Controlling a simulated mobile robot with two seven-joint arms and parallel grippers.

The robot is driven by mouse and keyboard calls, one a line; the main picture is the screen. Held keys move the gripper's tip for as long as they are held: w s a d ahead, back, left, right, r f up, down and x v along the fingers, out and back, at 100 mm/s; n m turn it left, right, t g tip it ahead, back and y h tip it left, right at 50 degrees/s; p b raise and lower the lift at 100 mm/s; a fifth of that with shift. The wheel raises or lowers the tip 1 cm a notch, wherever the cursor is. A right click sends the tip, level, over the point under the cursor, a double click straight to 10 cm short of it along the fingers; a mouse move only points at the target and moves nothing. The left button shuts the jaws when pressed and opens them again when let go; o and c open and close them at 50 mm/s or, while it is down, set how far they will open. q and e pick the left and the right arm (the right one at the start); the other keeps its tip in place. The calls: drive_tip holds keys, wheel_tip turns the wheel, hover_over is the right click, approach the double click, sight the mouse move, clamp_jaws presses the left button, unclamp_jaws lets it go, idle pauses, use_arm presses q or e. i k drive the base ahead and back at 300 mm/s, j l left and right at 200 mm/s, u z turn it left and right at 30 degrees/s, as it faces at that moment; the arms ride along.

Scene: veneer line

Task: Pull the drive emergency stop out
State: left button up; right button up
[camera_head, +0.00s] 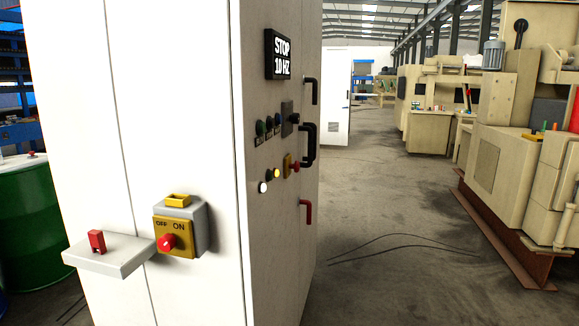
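A white cabinet (180,90) stands close in front, its left and right faces both in view. On its right face a red button on a yellow block (288,166) looks like the drive emergency stop. It is small and seen at a slant, so I cannot tell whether it is pressed in or out. A dark display (279,55) above it reads "STOP 10 HZ". Neither of my grippers is in view.
On the left face are a yellow OFF/ON switch (184,222) with a red knob and a shelf (120,262) bearing a small red item. Handles (309,146) stick out at the right face's far edge. A green drum (35,215) stands left. The floor right is mostly clear.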

sight(296, 165)
drive_tip(key=u, duration=0.25)
drive_tip(key=i+l+u, duration=0.25)
drive_tip(key=u, duration=0.15)
drive_tip(key=i+l+u, duration=0.15)
drive_tip(key=l+u, duration=0.2)
drive_tip(key=i+l, duration=0.1)
drive_tip(key=l, duration=0.2)
drive_tip(key=i+l+u, duration=0.15)
drive_tip(key=l, duration=0.2)
drive_tip(key=i+l, duration=0.1)
drive_tip(key=l, duration=0.2)
drive_tip(key=u, duration=0.05)
